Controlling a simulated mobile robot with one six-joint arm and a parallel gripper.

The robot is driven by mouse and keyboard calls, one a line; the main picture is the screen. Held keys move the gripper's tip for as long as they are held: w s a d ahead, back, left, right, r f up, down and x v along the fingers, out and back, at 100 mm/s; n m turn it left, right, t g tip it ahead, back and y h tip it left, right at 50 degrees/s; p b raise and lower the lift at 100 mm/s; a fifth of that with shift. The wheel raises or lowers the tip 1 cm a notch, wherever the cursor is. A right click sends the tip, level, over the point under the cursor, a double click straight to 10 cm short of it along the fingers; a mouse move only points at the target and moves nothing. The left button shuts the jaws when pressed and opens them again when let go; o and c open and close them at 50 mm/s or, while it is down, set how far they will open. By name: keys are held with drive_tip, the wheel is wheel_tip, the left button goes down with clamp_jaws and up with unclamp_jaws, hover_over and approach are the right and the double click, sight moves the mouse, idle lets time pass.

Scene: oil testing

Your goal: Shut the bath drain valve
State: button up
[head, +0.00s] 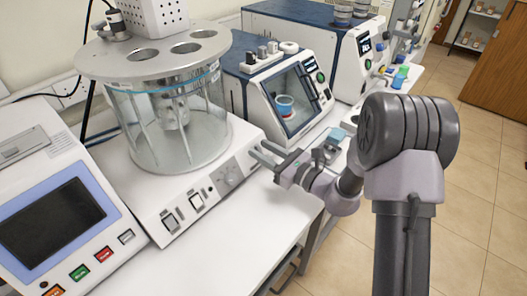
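The bath (166,115) is a clear glass cylinder with a grey lid with round holes, standing on a white base (208,196) with switches and a knob on its front. I cannot make out the drain valve for certain; it may be hidden by my gripper or too small to tell. My gripper (261,153) is at the right front corner of the bath's base, fingers pointing left toward it. Its two fingers are apart, with no object visible between them. I cannot tell whether they touch the base.
An instrument with a screen and coloured buttons (60,222) stands at the left. A blue and white tester (291,95) stands behind my gripper, with another (362,62) beyond. The white bench (255,212) is clear in front of the bath's base. Open tiled floor lies at right.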

clamp_jaws()
drive_tip(key=shift+m+p, duration=0.4)
drive_tip(key=m+t+h+p, duration=0.1)
drive_tip(key=m, duration=0.1)
drive_tip(key=m+p, duration=0.1)
drive_tip(key=p, duration=0.1)
drive_tip(key=shift+r+m+t+h+p, duration=0.2)
drive_tip(key=shift+m+t+h+p, duration=0.1)
drive_tip(key=shift+m+t+h, duration=0.1)
drive_tip(key=m+h+p, duration=0.2)
drive_tip(key=m+p, duration=0.2)
drive_tip(key=m+t+h+p, duration=0.1)
drive_tip(key=m+h+p, duration=0.1)
drive_tip(key=m+p, duration=0.2)
drive_tip(key=shift+p, duration=0.6)
drive_tip(key=m+h+p, duration=0.2)
drive_tip(key=m+p, duration=0.3)
drive_tip(key=p, duration=0.1)
drive_tip(key=shift+w+d+p, duration=0.1)
drive_tip(key=shift+d+p, duration=0.05)
drive_tip(key=shift+p, duration=0.15)
drive_tip(key=m+p, duration=0.2)
drive_tip(key=m+g+h+p, duration=0.1)
drive_tip(key=p, duration=0.1)
drive_tip(key=shift+f+m+h, duration=0.3)
drive_tip(key=shift+f+m, duration=0.1)
drive_tip(key=shift+g, duration=0.3)
